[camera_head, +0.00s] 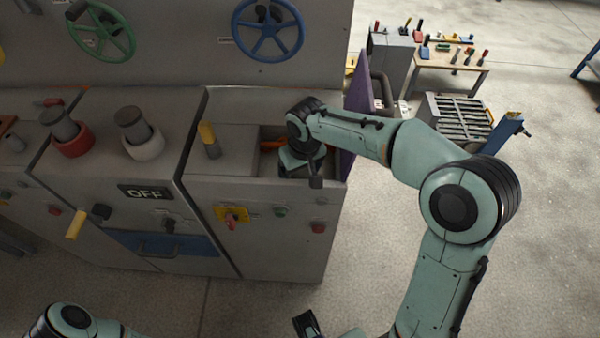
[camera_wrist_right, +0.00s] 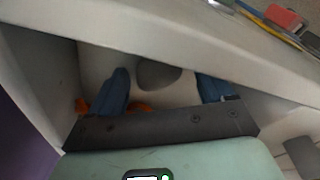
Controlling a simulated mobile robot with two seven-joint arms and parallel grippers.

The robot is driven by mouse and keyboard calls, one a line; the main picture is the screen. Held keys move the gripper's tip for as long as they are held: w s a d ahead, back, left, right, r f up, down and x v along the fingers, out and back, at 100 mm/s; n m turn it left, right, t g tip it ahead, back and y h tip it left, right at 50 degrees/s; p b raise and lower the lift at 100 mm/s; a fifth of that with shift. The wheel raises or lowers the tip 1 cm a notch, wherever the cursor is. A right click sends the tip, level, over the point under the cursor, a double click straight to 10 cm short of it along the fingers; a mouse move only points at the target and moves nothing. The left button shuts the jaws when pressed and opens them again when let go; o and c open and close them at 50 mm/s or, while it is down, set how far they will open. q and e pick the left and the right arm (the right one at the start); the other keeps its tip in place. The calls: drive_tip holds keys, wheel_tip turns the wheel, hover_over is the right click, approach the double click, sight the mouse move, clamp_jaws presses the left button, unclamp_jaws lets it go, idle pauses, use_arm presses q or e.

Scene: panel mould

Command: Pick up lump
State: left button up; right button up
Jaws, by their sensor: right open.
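A smooth dark grey lump (camera_wrist_right: 158,74) lies against the pale inner surface of a recess in the right wrist view. My right gripper (camera_wrist_right: 166,77) is open, with its two blue fingers apart on either side of the lump. Whether either finger touches it I cannot tell. In the head view my right gripper (camera_head: 300,168) is down in the recess at the right end of the grey console, and its fingers and the lump are hidden there.
The recess's pale wall (camera_wrist_right: 150,30) runs close along the fingers. An orange thing (camera_wrist_right: 138,106) lies partly hidden beside one finger. A purple panel (camera_head: 357,110) stands at the console's right edge. A yellow-topped lever (camera_head: 209,140) stands left of the recess.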

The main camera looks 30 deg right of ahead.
drive_tip(key=c, duration=1.1)
